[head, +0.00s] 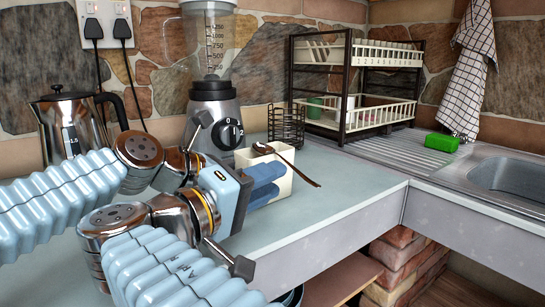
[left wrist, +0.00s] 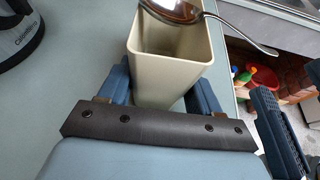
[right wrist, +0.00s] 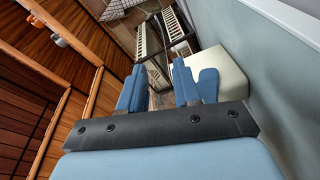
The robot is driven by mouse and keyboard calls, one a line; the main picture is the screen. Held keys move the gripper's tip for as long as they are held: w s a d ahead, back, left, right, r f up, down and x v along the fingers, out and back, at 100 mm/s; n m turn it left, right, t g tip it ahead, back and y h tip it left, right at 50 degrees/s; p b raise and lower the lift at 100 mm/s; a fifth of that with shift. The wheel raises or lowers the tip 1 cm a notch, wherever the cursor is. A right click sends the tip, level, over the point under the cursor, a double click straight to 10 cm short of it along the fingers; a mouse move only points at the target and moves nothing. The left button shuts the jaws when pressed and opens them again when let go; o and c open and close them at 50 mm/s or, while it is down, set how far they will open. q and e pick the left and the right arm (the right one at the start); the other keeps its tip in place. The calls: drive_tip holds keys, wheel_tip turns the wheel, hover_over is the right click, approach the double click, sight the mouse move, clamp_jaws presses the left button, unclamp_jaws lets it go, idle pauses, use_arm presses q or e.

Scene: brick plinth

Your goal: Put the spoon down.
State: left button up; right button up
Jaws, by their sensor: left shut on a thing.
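A shiny metal spoon (head: 304,176) lies slanted at the top of a cream, open-topped square holder (head: 284,185), its handle out past the right side. In the left wrist view the spoon (left wrist: 236,20) shows with its bowl at the holder's far rim; whether it rests on the rim is unclear. My left gripper (left wrist: 162,78) is shut on the holder (left wrist: 165,85), one finger on each side. My right gripper (head: 281,181) is beside the holder's near side, covering part of it in the head view. Its fingers (right wrist: 160,85) are apart with nothing between them.
A dish rack (head: 350,95), green sponge (head: 441,142) and sink (head: 510,178) are to the right. The counter (head: 350,190) is clear right of the holder; its front edge is close.

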sight(299, 171)
drive_tip(key=shift+x, duration=1.25)
drive_tip(key=x, duration=0.3)
drive_tip(key=f+x, duration=0.1)
drive_tip(key=x, duration=0.1)
drive_tip(key=shift+w+d, duration=0.2)
clamp_jaws()
